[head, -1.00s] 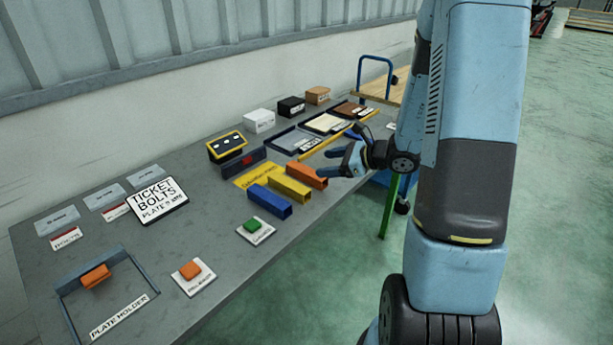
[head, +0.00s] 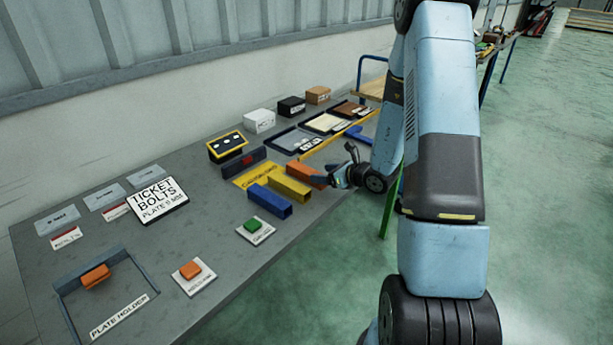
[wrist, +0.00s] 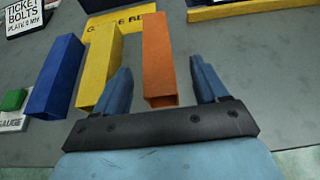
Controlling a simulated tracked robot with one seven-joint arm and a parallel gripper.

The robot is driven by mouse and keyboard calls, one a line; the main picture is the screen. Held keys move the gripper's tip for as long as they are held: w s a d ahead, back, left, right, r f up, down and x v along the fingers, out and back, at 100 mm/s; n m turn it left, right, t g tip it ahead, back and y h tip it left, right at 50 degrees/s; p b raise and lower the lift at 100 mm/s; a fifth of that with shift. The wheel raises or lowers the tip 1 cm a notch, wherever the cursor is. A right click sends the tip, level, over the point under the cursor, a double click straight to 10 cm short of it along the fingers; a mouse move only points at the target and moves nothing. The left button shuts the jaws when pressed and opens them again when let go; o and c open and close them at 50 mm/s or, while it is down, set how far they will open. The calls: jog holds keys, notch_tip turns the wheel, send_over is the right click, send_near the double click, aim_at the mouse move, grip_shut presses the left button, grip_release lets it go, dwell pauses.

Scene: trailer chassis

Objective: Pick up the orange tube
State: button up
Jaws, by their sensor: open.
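The orange tube (head: 304,172) lies on the grey table, the rightmost of three square tubes, beside the yellow tube (head: 290,188) and the blue tube (head: 269,201). In the wrist view the orange tube (wrist: 158,60) points away from me, its near end close to the fingers. My gripper (wrist: 163,84) is open and empty, with one blue finger on each side of the orange tube's near part. The left finger overlaps the yellow tube (wrist: 100,70) in the picture. Whether the fingers touch anything I cannot tell. In the head view my gripper (head: 328,181) is at the orange tube's near end.
A yellow label sheet (head: 256,175) lies behind the tubes. A green button block (head: 254,226) stands in front of the blue tube (wrist: 57,75). Trays (head: 290,140) and a yellow bar (head: 325,146) are to the right. Table space right of the orange tube is clear.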

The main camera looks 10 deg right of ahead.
aim_at(312, 172)
jog(key=shift+x, duration=2.95)
jog(key=shift+s+a+r, duration=0.1)
jog(key=shift+s, duration=0.05)
jog(key=shift+c, duration=0.4)
jog(key=c, duration=1.2)
